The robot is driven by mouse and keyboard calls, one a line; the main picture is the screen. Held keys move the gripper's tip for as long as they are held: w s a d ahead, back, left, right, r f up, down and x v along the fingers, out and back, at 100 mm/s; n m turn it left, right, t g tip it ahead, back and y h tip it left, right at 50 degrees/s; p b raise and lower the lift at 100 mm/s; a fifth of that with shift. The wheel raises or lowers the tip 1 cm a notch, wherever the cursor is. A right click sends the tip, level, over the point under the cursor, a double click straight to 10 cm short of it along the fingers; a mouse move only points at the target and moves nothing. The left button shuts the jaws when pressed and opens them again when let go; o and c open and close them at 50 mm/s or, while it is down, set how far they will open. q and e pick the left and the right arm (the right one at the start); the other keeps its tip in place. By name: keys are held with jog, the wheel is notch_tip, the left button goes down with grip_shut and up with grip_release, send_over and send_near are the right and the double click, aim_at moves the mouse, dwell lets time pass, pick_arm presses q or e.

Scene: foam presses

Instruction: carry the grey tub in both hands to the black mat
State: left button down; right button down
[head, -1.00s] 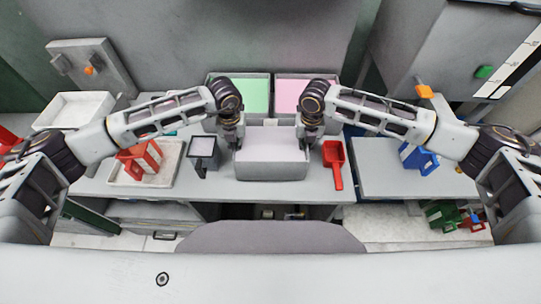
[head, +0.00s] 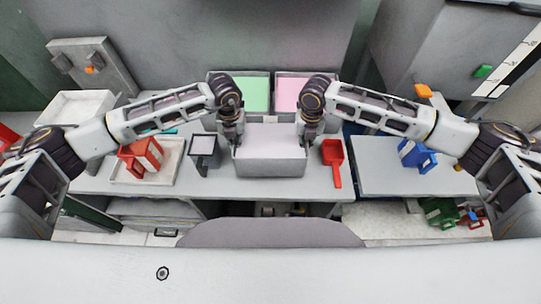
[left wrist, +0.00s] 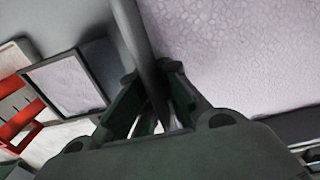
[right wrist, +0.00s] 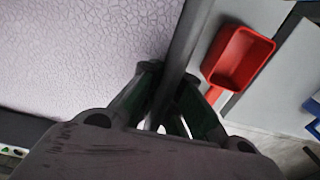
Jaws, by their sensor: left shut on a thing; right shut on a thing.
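The grey tub (head: 270,167), filled with something pale lilac, is at the middle of the table near its front edge. My left gripper (head: 236,142) is shut on the tub's left wall; in the left wrist view the fingers (left wrist: 160,105) straddle the rim. My right gripper (head: 306,142) is shut on the right wall; in the right wrist view the fingers (right wrist: 165,100) straddle that rim. The tub looks level. I cannot tell whether its base touches the table. I cannot make out a black mat in these frames.
Behind the tub stand a green-filled bin (head: 252,95) and a pink-filled bin (head: 289,93). A red scoop (head: 333,155) lies close on the right. A small grey container (head: 204,145) stands close on the left, beside a tray with a red item (head: 143,156). A blue item (head: 417,154) is farther right.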

pick_arm(q)
jog(key=shift+f, duration=0.15)
pick_arm(e)
jog(key=shift+f, duration=0.2)
